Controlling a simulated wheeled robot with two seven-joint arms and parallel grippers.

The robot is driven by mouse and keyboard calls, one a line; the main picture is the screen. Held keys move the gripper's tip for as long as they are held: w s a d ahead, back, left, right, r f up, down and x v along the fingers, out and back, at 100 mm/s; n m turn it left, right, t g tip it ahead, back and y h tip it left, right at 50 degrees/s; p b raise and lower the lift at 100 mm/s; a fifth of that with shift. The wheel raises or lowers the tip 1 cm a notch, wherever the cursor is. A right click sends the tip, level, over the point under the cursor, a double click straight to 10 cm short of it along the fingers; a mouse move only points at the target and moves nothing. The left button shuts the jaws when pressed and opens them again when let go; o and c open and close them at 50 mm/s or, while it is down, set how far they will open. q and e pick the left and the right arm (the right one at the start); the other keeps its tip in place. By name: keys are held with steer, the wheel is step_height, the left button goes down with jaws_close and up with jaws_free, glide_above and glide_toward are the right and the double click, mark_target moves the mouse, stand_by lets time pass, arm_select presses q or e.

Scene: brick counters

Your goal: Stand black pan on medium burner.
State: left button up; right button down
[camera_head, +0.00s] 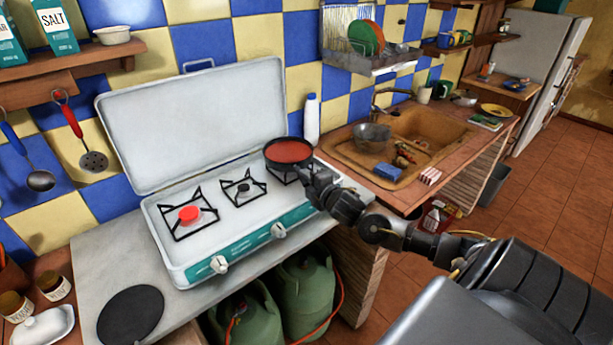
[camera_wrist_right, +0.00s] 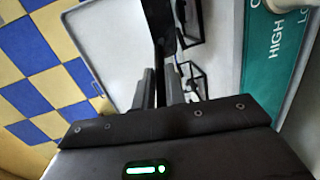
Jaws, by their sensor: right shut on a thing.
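The black pan (camera_head: 288,152), with a red inside, is over the right burner (camera_head: 281,175) of the white stove (camera_head: 228,238). It hides most of that burner, and I cannot tell whether it touches the grate. My right gripper (camera_head: 308,180) is at the pan's front right side, shut on its handle. In the right wrist view the dark handle (camera_wrist_right: 158,28) runs between the fingers (camera_wrist_right: 160,85). The middle burner (camera_head: 243,188) is bare and looks smaller than the left burner (camera_head: 188,214), which has a red centre. My left gripper is not in view.
The stove's raised lid (camera_head: 195,120) stands behind the burners. A white bottle (camera_head: 311,120) stands just behind the pan. The sink (camera_head: 400,140) is to the right. A black round plate (camera_head: 131,314) lies on the counter at front left.

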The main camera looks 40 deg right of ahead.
steer(key=shift+r, duration=0.1)
steer(key=shift+f, duration=0.25)
steer(key=c, duration=1.5)
jaws_free()
steer(key=shift+s, duration=0.1)
steer(key=shift+o, duration=0.2)
steer(key=shift+f, duration=0.1)
steer(key=shift+r, duration=0.25)
steer(key=s+a+r+b, duration=0.1)
steer(key=s+b, duration=0.2)
steer(key=s, duration=0.8)
steer(key=shift+s+a+r, duration=0.3)
steer(key=shift+s, duration=0.1)
